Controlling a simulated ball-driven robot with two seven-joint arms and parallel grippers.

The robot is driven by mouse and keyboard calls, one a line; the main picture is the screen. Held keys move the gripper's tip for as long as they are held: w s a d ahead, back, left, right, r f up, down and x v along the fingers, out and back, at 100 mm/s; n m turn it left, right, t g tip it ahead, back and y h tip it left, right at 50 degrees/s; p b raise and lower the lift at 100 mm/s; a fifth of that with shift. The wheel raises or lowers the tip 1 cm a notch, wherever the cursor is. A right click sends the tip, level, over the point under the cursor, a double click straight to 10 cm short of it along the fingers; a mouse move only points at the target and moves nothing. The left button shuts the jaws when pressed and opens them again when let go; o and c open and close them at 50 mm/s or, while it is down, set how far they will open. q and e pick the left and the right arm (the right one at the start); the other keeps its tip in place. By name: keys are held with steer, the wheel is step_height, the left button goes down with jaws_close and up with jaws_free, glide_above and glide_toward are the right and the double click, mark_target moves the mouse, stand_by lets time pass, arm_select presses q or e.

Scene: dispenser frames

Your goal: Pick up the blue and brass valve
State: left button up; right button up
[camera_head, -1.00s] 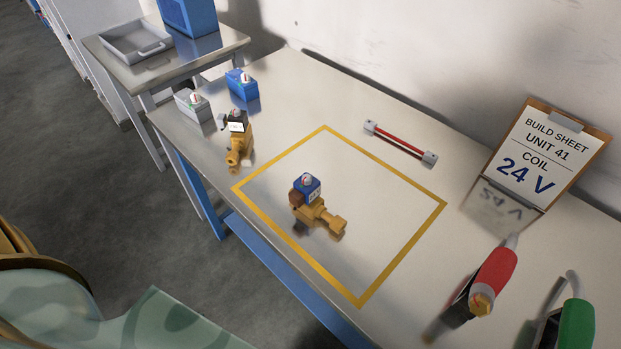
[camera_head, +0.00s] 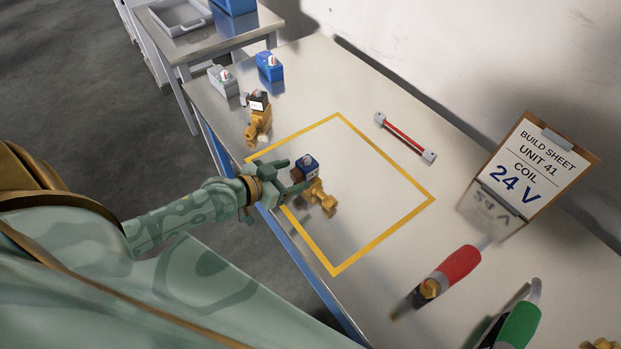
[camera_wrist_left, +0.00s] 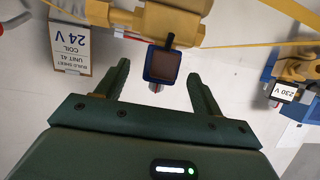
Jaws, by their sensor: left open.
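The blue and brass valve lies inside the yellow square on the bench, with its blue coil (camera_head: 309,164) and brass body (camera_head: 319,196). My left gripper (camera_head: 296,175) is open, right beside the valve on its left side. In the left wrist view the blue coil (camera_wrist_left: 162,64) sits ahead of and between the open fingertips (camera_wrist_left: 159,70), with the brass body (camera_wrist_left: 172,24) beyond. I cannot tell whether a finger touches it. My right gripper is not in view.
Another brass valve with a black coil (camera_head: 258,120) stands near the square's far left corner. Grey (camera_head: 223,81) and blue (camera_head: 269,67) coils stand behind it. A red bar (camera_head: 405,138), a clipboard reading 24 V (camera_head: 533,170), and red (camera_head: 458,266) and green (camera_head: 519,325) tools lie right.

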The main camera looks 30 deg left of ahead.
mark_target(316, 183)
arm_select(q)
steer(key=b+x, duration=0.1)
steer(key=x, duration=0.5)
steer(key=shift+a+r, duration=0.1)
steer(key=shift+r, duration=0.1)
jaws_close()
